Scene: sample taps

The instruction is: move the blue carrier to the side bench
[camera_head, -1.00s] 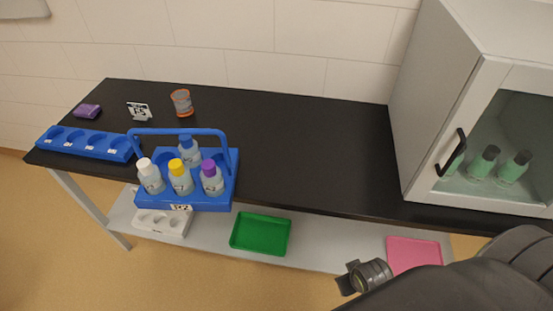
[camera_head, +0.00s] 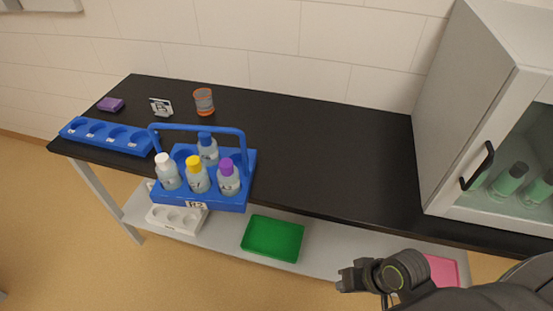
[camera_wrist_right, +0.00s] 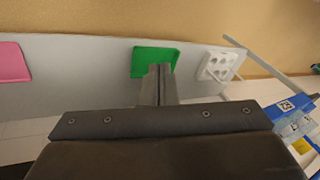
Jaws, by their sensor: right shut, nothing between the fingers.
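The blue carrier (camera_head: 205,203) stands at the front edge of the black bench, with its arched handle (camera_head: 197,128) upright. It holds several bottles: one with a white cap (camera_head: 167,172), one yellow (camera_head: 197,175), one purple (camera_head: 228,177) and one blue (camera_head: 207,150). A label shows on its front. Part of the carrier shows at the right edge of the right wrist view (camera_wrist_right: 295,118). My right gripper (camera_head: 345,277) is shut and empty, low in front of the bench and right of the carrier, well apart from it. My left gripper is out of view.
A blue rack (camera_head: 107,136) with round wells, a purple block (camera_head: 110,104), a small sign (camera_head: 161,106) and a grey-orange cup (camera_head: 204,101) stand on the bench. A glass-door cabinet (camera_head: 440,130) stands at right. The lower shelf bears a green tray (camera_head: 273,237), white rack (camera_head: 177,217) and pink tray (camera_head: 442,271). The bench middle is clear.

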